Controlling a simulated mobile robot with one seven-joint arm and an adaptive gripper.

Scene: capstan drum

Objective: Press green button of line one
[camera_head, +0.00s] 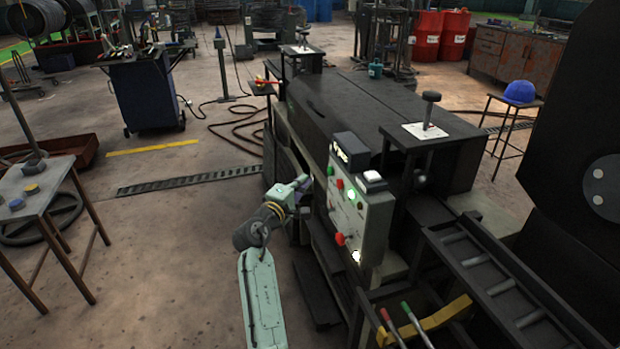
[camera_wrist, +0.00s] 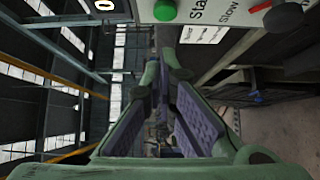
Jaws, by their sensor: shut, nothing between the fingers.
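The grey control panel (camera_head: 362,222) stands on the dark machine, with its button face toward my gripper. A green button (camera_head: 330,170) sits at its upper left, with a red button (camera_head: 340,184) and a lit green-white lamp (camera_head: 351,194) beside it. My gripper (camera_head: 303,181) is just left of the panel, near the green button's height. It is shut and empty. In the wrist view my fingertips (camera_wrist: 164,70) appear below the round green button (camera_wrist: 165,10), with a visible gap in the picture. Lettering beside it is partly cut off. I cannot tell whether they touch.
A red knob (camera_head: 340,239) and a lit lamp (camera_head: 356,257) are lower on the panel. A dark display box (camera_head: 349,150) tops it. Red- and green-tipped levers (camera_head: 384,315) stand below. A table (camera_head: 30,190) is at left; the floor between is mostly free.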

